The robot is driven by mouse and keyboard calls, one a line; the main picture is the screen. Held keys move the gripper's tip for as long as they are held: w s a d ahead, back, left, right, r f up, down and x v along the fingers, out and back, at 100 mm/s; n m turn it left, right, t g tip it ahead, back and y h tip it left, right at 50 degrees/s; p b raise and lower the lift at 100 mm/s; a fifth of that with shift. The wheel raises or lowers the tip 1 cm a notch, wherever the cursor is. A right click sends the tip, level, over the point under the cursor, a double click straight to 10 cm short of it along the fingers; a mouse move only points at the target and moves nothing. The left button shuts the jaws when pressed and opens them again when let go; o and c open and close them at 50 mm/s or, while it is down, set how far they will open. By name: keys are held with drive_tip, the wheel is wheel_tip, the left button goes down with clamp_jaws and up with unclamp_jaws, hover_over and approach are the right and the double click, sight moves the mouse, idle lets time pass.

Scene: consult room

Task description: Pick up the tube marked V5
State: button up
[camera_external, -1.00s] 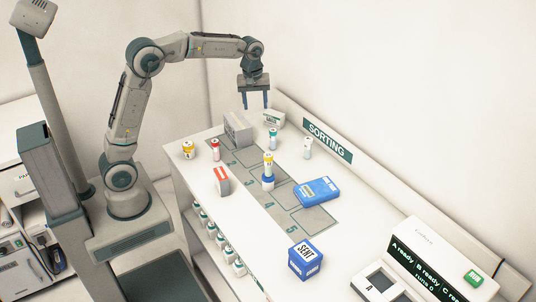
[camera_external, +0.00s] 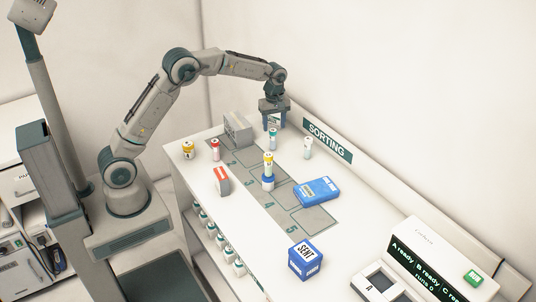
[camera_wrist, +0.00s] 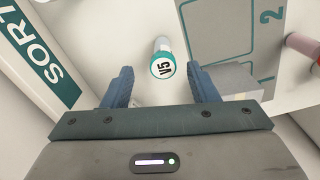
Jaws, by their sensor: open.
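The tube marked V5 (camera_wrist: 163,66) has a teal-rimmed white cap and stands upright on the counter. In the wrist view it lies ahead of my gripper (camera_wrist: 162,82), roughly midway between the fingers and apart from both.
A grey box (camera_external: 238,129) stands left of my gripper. Red-capped (camera_external: 215,149) and yellow-capped (camera_external: 188,149) tubes stand left. A blue case (camera_external: 318,190) lies on the numbered mat.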

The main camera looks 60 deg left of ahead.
sight(273, 130)
drive_tip(key=shift+s+a+f+p, duration=0.1)
drive_tip(key=shift+f+p, duration=0.2)
drive_tip(key=shift+f, duration=1.1)
drive_tip(key=shift+s+f+p, duration=0.1)
drive_tip(key=shift+f+p, duration=0.2)
drive_tip(key=shift+f, duration=1.05)
drive_tip(key=c, duration=1)
